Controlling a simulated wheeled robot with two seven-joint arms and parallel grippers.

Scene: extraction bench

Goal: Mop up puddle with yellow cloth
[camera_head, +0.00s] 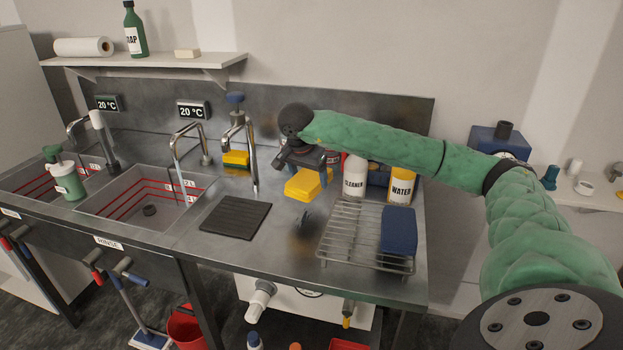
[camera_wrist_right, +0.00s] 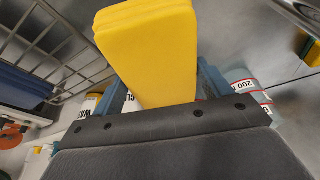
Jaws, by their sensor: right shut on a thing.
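The folded yellow cloth (camera_head: 307,185) is in my right gripper (camera_head: 302,166), held over the steel counter behind the wire rack. In the right wrist view the cloth (camera_wrist_right: 150,50) sticks out beyond the gripper as a thick block. The fingers are mostly hidden in both views. A dark, brownish, blurred patch (camera_head: 303,240) lies on the counter in front of the cloth, left of the rack. I cannot tell how much of it is puddle and how much is reflection. My left gripper is not in view.
A wire rack (camera_head: 345,240) with a blue block (camera_head: 399,230) stands at right. Cleaner (camera_head: 354,176) and water (camera_head: 401,188) bottles stand behind it. A dark ribbed mat (camera_head: 236,217) lies left of the patch, near the taps (camera_head: 252,160). Another yellow sponge-like item (camera_head: 236,157) sits behind.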

